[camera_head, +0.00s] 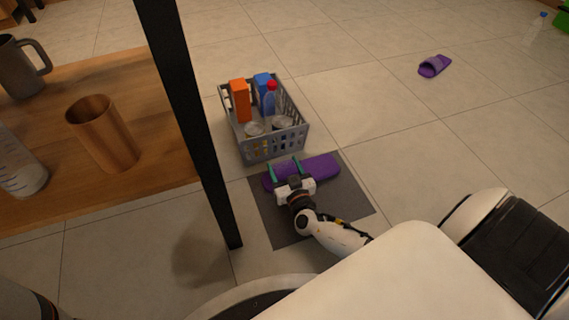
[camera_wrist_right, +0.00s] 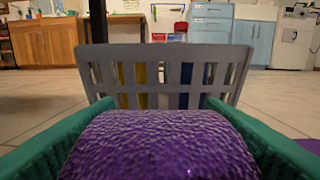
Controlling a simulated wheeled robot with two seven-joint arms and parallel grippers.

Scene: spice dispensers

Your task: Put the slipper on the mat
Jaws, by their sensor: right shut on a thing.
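In the right wrist view the slipper's textured purple surface (camera_wrist_right: 160,148) fills the space between the fingers. A second purple slipper (camera_head: 435,66) lies on the tiles at the far right. My left gripper is not in view.
A grey basket (camera_head: 258,148) with boxes, a bottle and cans stands just beyond the mat; it also shows in the wrist view (camera_wrist_right: 165,55). A black post (camera_head: 190,110) and a wooden table (camera_head: 150,165) are at the left.

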